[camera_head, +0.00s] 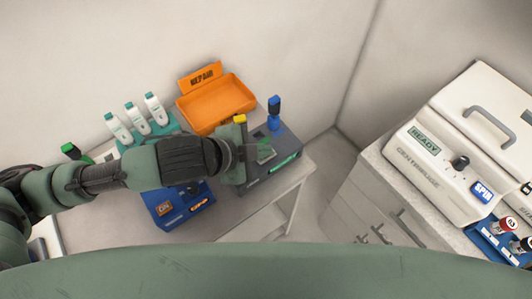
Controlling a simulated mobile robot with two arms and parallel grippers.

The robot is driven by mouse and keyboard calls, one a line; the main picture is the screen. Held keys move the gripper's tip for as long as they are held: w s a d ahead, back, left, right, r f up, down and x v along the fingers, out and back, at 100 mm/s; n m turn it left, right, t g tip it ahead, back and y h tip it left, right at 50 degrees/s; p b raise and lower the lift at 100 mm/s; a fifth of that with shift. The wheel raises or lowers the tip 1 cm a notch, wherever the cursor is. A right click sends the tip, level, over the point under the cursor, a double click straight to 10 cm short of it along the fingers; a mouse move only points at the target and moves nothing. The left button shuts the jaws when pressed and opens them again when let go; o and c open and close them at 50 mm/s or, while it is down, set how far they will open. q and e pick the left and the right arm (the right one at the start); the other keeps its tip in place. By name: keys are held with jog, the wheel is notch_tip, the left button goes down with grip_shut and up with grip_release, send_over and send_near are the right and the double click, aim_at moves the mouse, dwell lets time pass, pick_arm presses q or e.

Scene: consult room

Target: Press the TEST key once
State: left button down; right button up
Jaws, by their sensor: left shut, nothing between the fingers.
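My left arm comes in from the left, and its gripper (246,158) is over the dark grey device (289,145) on the white table. The gripper is shut with nothing seen in it; its fingertips are hard to make out, and I cannot tell whether they touch the device. The device has a lit green strip (285,163) on its front, a blue upright part (274,112) at its back and a small yellow-topped part (240,119). I cannot read a TEST label anywhere; my arm and hand hide part of the device. My right gripper is not in view.
A blue box (187,211) is in front of my arm. A white centrifuge (438,169) with a READY display and SPIN key stands on the right cabinet.

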pick_arm(q)
jog(key=shift+f, duration=0.45)
dwell(0.6)
jog(key=shift+r+p, duration=0.9)
jog(key=shift+p, duration=0.15)
notch_tip(320, 180, up, 5)
jog(key=p, duration=0.5)
jog(key=shift+r+p, duration=0.1)
jog(key=shift+p, duration=0.25)
jog(key=shift+f, duration=0.2)
dwell(0.3)
